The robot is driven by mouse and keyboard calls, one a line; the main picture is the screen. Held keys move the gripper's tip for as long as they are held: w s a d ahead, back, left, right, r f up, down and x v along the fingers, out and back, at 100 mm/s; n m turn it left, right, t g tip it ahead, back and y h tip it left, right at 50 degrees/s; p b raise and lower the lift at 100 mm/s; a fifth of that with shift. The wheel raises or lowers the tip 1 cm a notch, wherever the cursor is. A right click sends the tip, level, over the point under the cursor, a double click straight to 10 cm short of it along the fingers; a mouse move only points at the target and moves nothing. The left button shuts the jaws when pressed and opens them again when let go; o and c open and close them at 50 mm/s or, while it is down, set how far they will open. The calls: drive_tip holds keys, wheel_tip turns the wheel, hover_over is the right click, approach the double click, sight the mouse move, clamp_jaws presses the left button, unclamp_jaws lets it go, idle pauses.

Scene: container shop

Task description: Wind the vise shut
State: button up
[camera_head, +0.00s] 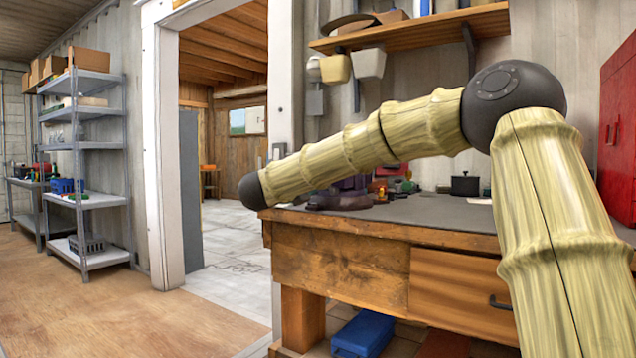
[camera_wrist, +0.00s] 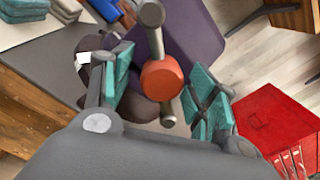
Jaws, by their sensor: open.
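The vise (camera_head: 340,196) is dark purple and sits at the left end of the workbench, partly hidden behind my arm. In the wrist view, the vise's purple body (camera_wrist: 195,35) has a round orange-red screw end (camera_wrist: 162,80). A grey handle bar (camera_wrist: 156,42) with knobbed ends passes through it, running roughly up and down in the picture. My gripper (camera_wrist: 160,85) is open, with one teal-padded finger on each side of the screw end and bar. I cannot tell whether either finger touches them. My gripper does not show in the head view.
The wooden workbench (camera_head: 340,262) has a grey top with small items at the back. A red cabinet (camera_head: 618,130) stands at the right. A blue box (camera_head: 363,333) lies under the bench. Open floor (camera_head: 150,315) and a doorway are to the left, with grey shelves (camera_head: 95,115) beyond.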

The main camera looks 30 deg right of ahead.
drive_tip(key=v, duration=1.2)
drive_tip(key=shift+f, duration=0.1)
